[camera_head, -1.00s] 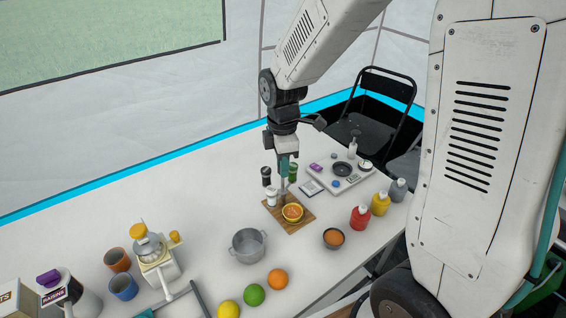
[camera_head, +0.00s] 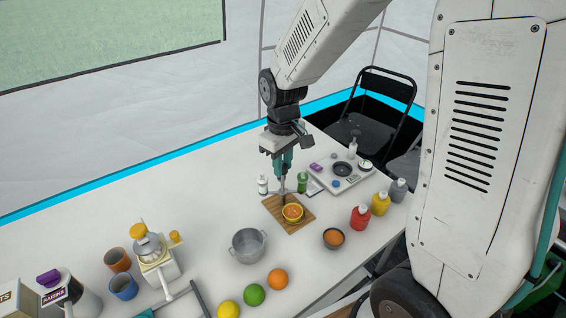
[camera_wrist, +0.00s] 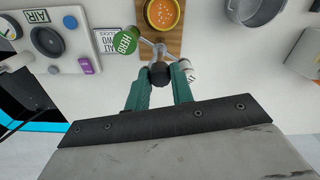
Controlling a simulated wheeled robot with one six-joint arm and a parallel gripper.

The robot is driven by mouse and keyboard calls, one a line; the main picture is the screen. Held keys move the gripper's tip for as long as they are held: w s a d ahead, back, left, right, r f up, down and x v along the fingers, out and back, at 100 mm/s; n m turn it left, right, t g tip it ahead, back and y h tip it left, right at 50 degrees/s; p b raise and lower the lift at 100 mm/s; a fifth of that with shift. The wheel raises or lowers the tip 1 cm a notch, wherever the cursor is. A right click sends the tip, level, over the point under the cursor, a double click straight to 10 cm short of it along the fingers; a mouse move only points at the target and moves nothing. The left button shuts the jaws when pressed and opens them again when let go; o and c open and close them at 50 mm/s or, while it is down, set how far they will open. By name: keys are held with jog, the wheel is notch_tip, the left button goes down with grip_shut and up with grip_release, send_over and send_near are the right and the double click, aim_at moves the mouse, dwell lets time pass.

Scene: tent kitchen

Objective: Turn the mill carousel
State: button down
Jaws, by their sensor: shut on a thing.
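The mill carousel (camera_head: 283,191) stands on the white table behind the wooden board. It has a grey post and arms. Its white mill (camera_head: 262,185) is on the left and its green mill (camera_head: 302,182) on the right. In the wrist view the green mill (camera_wrist: 125,40), marked HERB, is at the left, and the white mill (camera_wrist: 188,72) is partly behind a finger. My gripper (camera_head: 283,172) points down over the carousel. In the wrist view its teal fingers are shut on a dark round knob (camera_wrist: 160,74) that appears to top the post. The black mill is not clearly visible.
A pot (camera_head: 248,245) and a bowl (camera_head: 333,238) are nearer the front.

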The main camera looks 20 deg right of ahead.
jog(key=m, duration=0.5)
jog(key=shift+m, duration=0.3)
jog(key=m, duration=0.5)
jog(key=shift+w+r+m, duration=0.1)
jog(key=shift+m, duration=0.3)
jog(key=c, duration=1.2)
grip_release()
notch_tip(320, 180, up, 8)
jog(key=shift+f, duration=0.15)
